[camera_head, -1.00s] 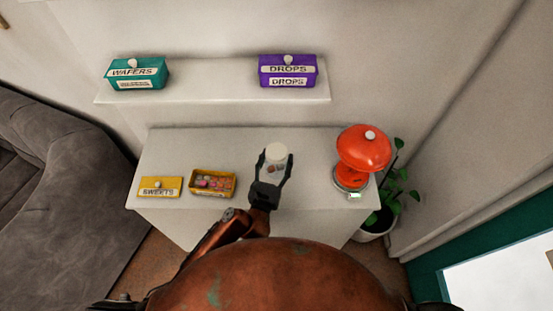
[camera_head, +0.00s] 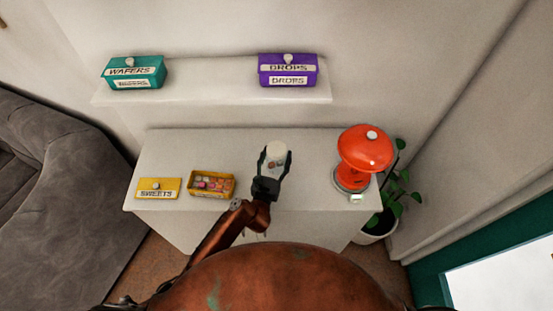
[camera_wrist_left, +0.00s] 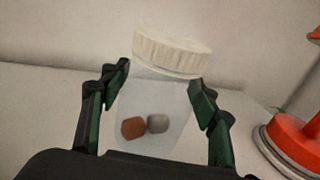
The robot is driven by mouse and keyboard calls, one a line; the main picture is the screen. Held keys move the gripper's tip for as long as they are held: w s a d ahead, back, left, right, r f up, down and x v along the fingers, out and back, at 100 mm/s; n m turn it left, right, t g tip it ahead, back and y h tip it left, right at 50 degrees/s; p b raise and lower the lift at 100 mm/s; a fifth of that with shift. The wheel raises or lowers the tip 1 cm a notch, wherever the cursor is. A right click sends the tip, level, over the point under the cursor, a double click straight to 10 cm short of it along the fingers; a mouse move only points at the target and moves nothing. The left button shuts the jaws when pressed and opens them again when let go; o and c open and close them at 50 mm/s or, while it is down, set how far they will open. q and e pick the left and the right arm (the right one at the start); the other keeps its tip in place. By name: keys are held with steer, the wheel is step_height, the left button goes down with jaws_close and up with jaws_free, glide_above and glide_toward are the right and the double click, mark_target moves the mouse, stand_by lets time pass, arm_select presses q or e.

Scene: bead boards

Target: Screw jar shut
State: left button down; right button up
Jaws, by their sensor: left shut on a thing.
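The jar (camera_head: 274,162) is clear with a cream ribbed lid (camera_head: 277,148) on top. In the left wrist view, the jar (camera_wrist_left: 152,115) holds a brown piece and a grey piece, and its lid (camera_wrist_left: 169,51) looks slightly tilted along with the jar. My left gripper (camera_head: 273,165) is shut on the jar's body, with one dark finger on each side, below the lid. In the left wrist view, the gripper (camera_wrist_left: 155,105) fingers flank the jar. I cannot tell how tightly the lid sits. My right gripper is not in view.
On the white counter (camera_head: 160,150) are a yellow sweets lid (camera_head: 158,188), an open yellow box (camera_head: 211,184) of sweets and a red lamp-shaped object (camera_head: 362,155). A teal wafers box (camera_head: 134,73) and purple drops box (camera_head: 288,70) stand on the shelf above. A plant (camera_head: 398,195) is right.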

arm_select(q)
steer(key=shift+f, duration=1)
steer(key=shift+f, duration=0.15)
steer(key=c, duration=0.7)
jaws_free()
steer(key=shift+c, duration=0.2)
steer(key=shift+s, duration=0.2)
steer(key=v, duration=1.1)
steer(key=shift+s+a, duration=0.15)
steer(key=shift+s, duration=0.2)
